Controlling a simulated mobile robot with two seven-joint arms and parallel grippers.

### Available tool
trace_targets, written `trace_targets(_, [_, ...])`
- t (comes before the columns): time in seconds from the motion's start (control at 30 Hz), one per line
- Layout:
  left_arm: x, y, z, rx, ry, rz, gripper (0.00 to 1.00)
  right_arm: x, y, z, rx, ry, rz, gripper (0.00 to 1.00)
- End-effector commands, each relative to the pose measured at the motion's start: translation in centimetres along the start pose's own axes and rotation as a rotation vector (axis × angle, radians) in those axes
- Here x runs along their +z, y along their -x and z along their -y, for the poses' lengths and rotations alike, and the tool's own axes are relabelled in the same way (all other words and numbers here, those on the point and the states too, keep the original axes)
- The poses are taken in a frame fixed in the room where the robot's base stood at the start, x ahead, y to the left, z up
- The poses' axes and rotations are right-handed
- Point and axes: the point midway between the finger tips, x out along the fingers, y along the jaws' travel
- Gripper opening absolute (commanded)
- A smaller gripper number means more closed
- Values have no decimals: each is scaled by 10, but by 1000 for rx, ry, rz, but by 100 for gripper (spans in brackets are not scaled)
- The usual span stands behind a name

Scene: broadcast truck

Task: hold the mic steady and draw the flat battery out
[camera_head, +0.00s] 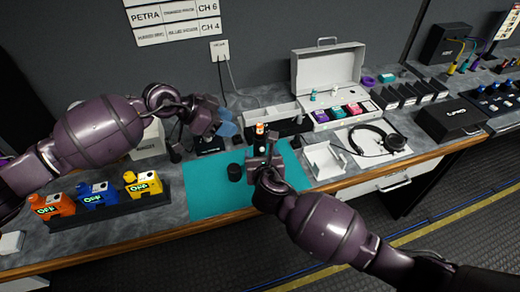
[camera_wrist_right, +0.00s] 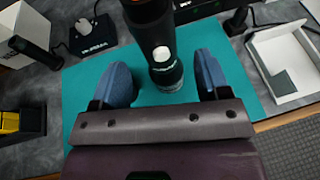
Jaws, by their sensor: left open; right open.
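The mic (camera_head: 259,146) is a dark upright cylinder over the teal mat (camera_head: 215,200). An orange and white battery end (camera_head: 259,128) shows at its top. In the right wrist view the mic (camera_wrist_right: 158,45) stands between the two blue fingers of my right gripper (camera_wrist_right: 162,66), with gaps on both sides. In the head view my right gripper (camera_head: 264,162) is at the mic's lower part, open, and hides some of it. My left gripper (camera_head: 222,124) is open and empty, left of the mic and behind the mat. A black cap-like cylinder (camera_head: 234,173) stands on the mat.
Orange (camera_head: 52,204), blue (camera_head: 97,194) and yellow (camera_head: 144,185) packs marked OFF stand in a rack at the left. A white open case (camera_head: 328,75) is behind right. A white open box (camera_head: 324,160) and headphones (camera_head: 378,140) lie right of the mat.

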Motion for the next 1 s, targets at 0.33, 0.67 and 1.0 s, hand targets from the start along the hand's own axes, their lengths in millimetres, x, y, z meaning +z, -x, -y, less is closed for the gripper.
trace_targets(0.33, [0, 0, 0, 0, 0, 0, 43, 0, -40, -1, 1, -1, 0, 69])
trace_targets(0.67, [0, 0, 0, 0, 0, 0, 43, 0, -47, -1, 2, -1, 0, 69])
trace_targets(1.0, [0, 0, 0, 0, 0, 0, 43, 0, -47, 0, 1, -1, 0, 36])
